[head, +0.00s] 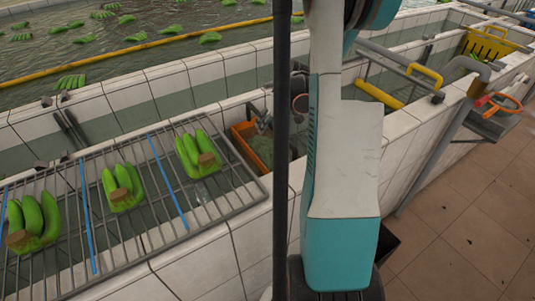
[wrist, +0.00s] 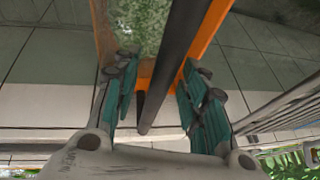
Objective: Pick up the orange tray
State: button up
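The orange tray (head: 240,132) sits low inside the tiled trough in the head view, just right of the wire rack. My arm and a dark pole hide its right part. In the wrist view, its orange rim (wrist: 207,38) shows on both sides and across the near end, with a mottled green inside. My gripper (wrist: 160,68) is open, its teal-padded fingers apart on either side of the tray's near end. I cannot tell whether either finger touches the rim. A dark bar crosses between the fingers in the wrist view.
A wire rack (head: 130,228) with several green banana bunches lies on the tiled wall at left. A water basin (head: 150,28) with floating bunches is behind. A yellow crate (head: 487,42) and an orange-handled valve (head: 498,103) are at right. Bare tiled floor (head: 455,235) is at lower right.

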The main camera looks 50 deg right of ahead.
grip_shut()
jog(key=shift+r, duration=0.15)
notch_tip(320, 180, up, 20)
jog(key=p, duration=0.6)
dwell(0.7)
